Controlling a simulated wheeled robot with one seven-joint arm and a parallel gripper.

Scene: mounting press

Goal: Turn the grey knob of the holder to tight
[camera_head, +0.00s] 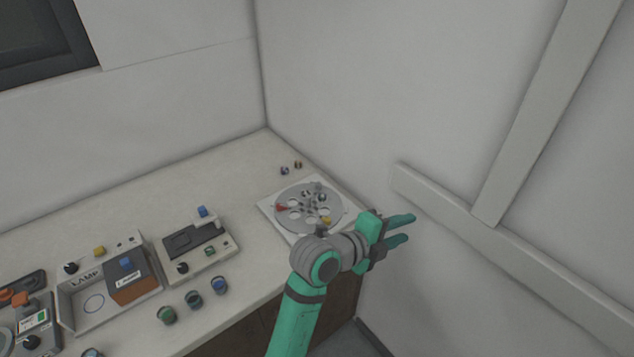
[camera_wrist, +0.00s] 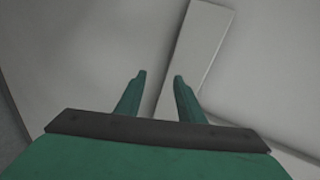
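The holder appears to be the round grey disc (camera_head: 290,222) with several holes, on a pale square plate in the counter's right corner. Small grey, red and yellow parts stand on it. The grey knob is too small to single out among the grey parts near the disc's middle. My gripper (camera_head: 411,230) is right of the holder, apart from it, pointing right toward the wall. Its two green fingers are apart with nothing between them, as the wrist view (camera_wrist: 159,77) also shows. My arm hides the plate's front right part. The wrist view shows no holder.
A grey device with a blue knob (camera_head: 202,211) stands left of the holder. Farther left is a tray labelled LAMP (camera_head: 75,311) with an orange and grey block (camera_head: 133,286). Several small round pieces lie along the front edge. A wall rail (camera_head: 460,232) is near my gripper.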

